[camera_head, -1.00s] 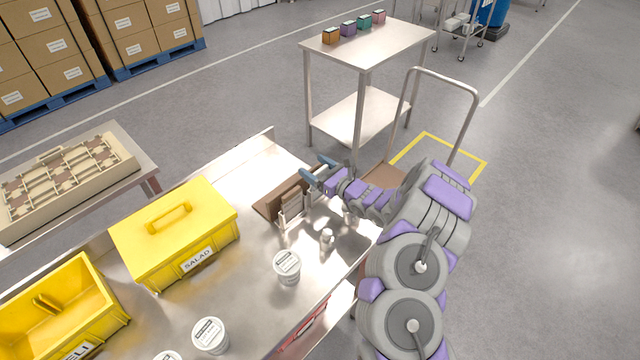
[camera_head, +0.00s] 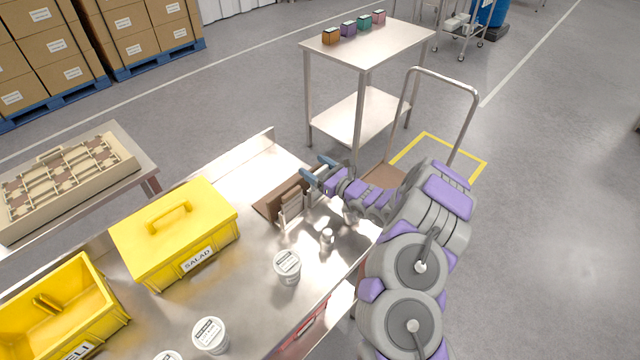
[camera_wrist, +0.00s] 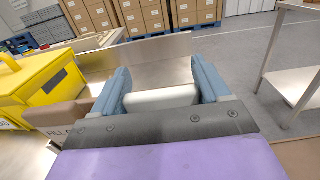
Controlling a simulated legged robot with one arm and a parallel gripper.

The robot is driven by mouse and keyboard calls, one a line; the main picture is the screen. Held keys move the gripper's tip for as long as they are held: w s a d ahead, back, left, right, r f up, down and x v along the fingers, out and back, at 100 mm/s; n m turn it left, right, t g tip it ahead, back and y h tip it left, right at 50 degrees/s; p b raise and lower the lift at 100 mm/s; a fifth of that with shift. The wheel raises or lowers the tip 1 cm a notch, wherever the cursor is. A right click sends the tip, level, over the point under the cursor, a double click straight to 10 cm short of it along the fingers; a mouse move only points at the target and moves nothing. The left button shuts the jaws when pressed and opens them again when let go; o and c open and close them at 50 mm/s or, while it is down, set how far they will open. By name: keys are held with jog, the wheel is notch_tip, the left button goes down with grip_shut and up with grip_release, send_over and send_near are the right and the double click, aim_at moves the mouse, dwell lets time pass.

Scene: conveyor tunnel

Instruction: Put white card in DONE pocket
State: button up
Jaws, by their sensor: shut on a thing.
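My gripper (camera_head: 318,172) is shut on the white card (camera_wrist: 160,98); in the wrist view the card shows as a pale strip between the two blue fingers. My gripper is above the far right end of a brown card holder (camera_head: 268,207) on the steel table. Upright pale pieces (camera_head: 291,210) stand at the holder's front. In the wrist view a brown panel (camera_wrist: 62,118) with lettering starting "FILL" shows left of my gripper. I cannot read a DONE label in any view, and the wrist hides part of the holder.
A closed yellow SALAD box (camera_head: 175,235), an open yellow bin (camera_head: 60,310) and several white tubs (camera_head: 287,266) stand on the table. A small white bottle (camera_head: 327,237) is near my arm. A steel cart (camera_head: 385,45) stands beyond. A red item (camera_head: 305,335) shows at the table's front edge.

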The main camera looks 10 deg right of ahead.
jog(key=shift+c, duration=1)
jog(key=shift+r, duration=1.55)
jog(key=shift+r+p, duration=1.15)
jog(key=shift+r, duration=2.05)
